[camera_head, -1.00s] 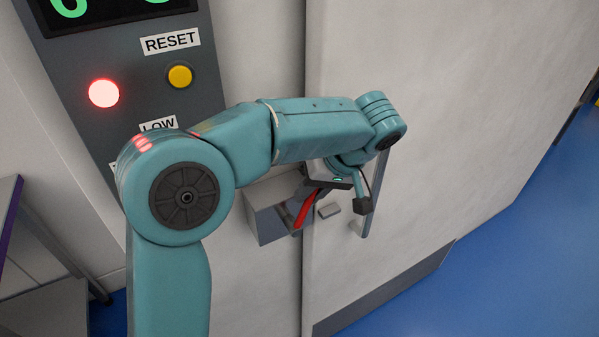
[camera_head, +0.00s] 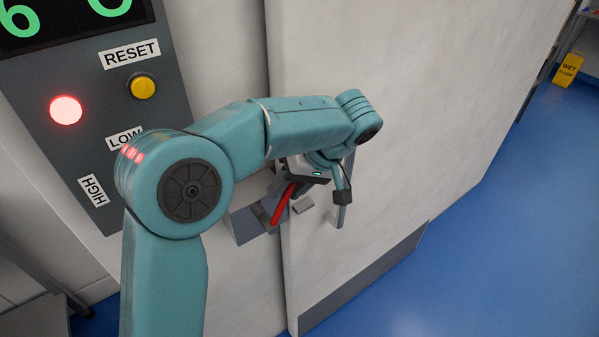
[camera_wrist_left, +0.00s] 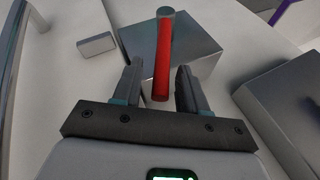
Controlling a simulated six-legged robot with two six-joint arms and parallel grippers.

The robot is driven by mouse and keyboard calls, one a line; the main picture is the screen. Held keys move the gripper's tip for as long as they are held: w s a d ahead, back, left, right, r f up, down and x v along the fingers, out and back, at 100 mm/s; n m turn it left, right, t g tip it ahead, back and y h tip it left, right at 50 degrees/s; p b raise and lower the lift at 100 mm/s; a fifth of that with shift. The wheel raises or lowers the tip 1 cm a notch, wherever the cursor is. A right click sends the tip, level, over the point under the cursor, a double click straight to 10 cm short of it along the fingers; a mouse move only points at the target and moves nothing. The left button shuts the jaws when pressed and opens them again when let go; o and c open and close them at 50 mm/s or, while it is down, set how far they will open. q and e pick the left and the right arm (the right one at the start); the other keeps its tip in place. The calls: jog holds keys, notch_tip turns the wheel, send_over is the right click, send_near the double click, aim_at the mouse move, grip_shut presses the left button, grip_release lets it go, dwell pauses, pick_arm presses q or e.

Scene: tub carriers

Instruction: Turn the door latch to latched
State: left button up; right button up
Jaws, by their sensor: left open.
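The door latch has a red lever (camera_head: 282,204) on a grey metal box (camera_head: 244,226) beside the edge of the white door (camera_head: 400,110). In the left wrist view the red lever (camera_wrist_left: 162,62) stands in front of the grey box (camera_wrist_left: 190,52), with its lower end between the fingers. My left gripper (camera_wrist_left: 161,88) is open, one finger on each side of the lever, and no grip on it shows. In the head view the left gripper (camera_head: 296,180) is at the lever, partly hidden by my arm. My right gripper is not in view.
A vertical door handle (camera_head: 343,203) is just right of the latch, close to my left wrist. A small grey block (camera_head: 302,205) sits on the door. A control panel (camera_head: 60,140) with a lit red lamp and a yellow button (camera_head: 143,87) is at left. Blue floor lies right.

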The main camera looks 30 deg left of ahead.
pick_arm(q)
jog(key=p+v, duration=0.5)
jog(key=v, duration=1.1)
jog(key=shift+c, duration=0.2)
